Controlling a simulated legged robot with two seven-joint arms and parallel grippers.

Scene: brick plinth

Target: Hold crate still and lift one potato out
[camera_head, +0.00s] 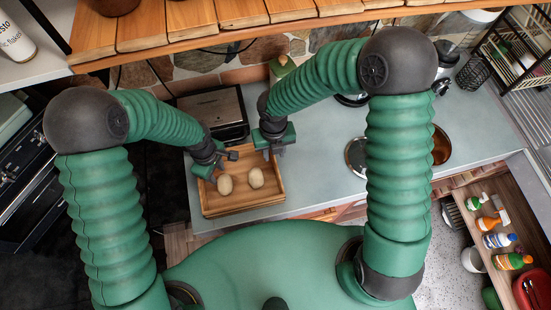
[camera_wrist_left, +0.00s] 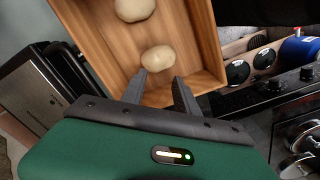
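A wooden crate (camera_head: 243,207) stands on the grey counter near its front left edge; it also shows in the left wrist view (camera_wrist_left: 202,48). Two pale potatoes lie in it, a left one (camera_head: 225,184) and a right one (camera_head: 256,178). My left gripper (camera_head: 218,171) is over the crate's left side. In the left wrist view its fingers (camera_wrist_left: 160,86) are apart, with one potato (camera_wrist_left: 155,59) just beyond the tips and the other potato (camera_wrist_left: 133,9) farther off. My right gripper (camera_head: 272,152) is at the crate's back right edge; its fingers are too small to read.
A dark flat appliance (camera_head: 214,112) stands behind the crate. A wooden shelf (camera_head: 220,15) runs above the back of the counter. A copper-coloured bowl (camera_head: 441,146) is set to the right. The grey counter (camera_head: 315,165) right of the crate is clear.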

